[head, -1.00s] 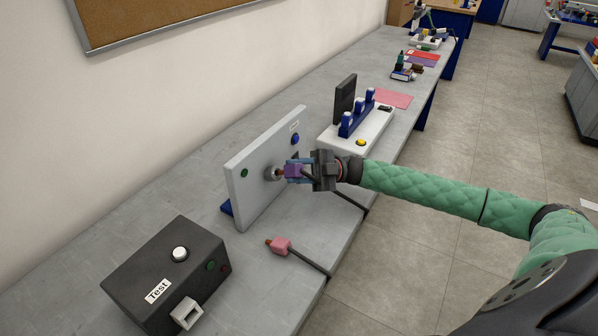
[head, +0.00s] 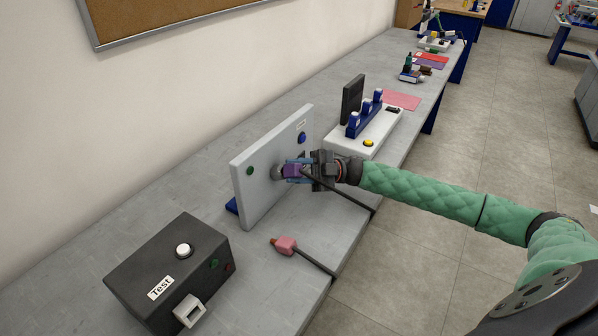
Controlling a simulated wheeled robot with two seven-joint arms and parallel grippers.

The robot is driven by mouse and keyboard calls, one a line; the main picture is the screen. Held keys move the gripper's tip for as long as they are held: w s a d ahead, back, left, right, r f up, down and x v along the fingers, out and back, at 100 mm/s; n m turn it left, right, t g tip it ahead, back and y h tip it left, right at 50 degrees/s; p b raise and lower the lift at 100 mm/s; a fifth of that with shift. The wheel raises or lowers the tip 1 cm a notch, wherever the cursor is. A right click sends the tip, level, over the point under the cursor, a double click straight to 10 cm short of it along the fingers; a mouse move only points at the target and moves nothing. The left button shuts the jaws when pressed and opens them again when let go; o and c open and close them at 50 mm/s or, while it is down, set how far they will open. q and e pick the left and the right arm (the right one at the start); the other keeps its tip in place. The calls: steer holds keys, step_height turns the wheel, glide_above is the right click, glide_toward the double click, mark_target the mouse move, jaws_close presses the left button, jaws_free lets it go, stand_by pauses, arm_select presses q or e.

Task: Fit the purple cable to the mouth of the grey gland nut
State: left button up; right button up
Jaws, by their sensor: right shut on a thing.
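My right gripper (head: 302,171) is shut on the purple cable's plug (head: 292,171), in front of the upright grey panel. The grey gland nut (head: 277,172) sticks out of the panel's face. The plug's front end is at the nut's mouth. From this view I cannot tell whether it is inside or only touching. The cable's dark cord (head: 340,192) runs from the gripper down toward the bench edge. My left gripper is not in view.
The grey panel (head: 255,190) also carries a green and a blue round fitting. A pink plug (head: 284,245) with a dark cord lies on the bench in front. A black Test box (head: 165,262) stands at the near left. A white base with blue holders (head: 345,140) stands behind my gripper.

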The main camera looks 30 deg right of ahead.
steer(key=shift+w+a+f, duration=0.15)
steer(key=shift+w+f, duration=0.05)
steer(key=shift+w, duration=0.15)
steer(key=o, duration=1.1)
steer(key=shift+c, duration=0.2)
steer(key=shift+f+b, duration=0.15)
steer(key=shift+b, duration=0.2)
steer(key=r+b+v, duration=0.2)
steer(key=b+v, duration=0.1)
steer(key=v, duration=0.5)
steer(key=d+r+b+v, duration=0.1)
steer(key=b+v, duration=0.2)
steer(key=v, duration=0.5)
steer(key=shift+d+r, duration=0.3)
steer(key=shift+r, duration=0.05)
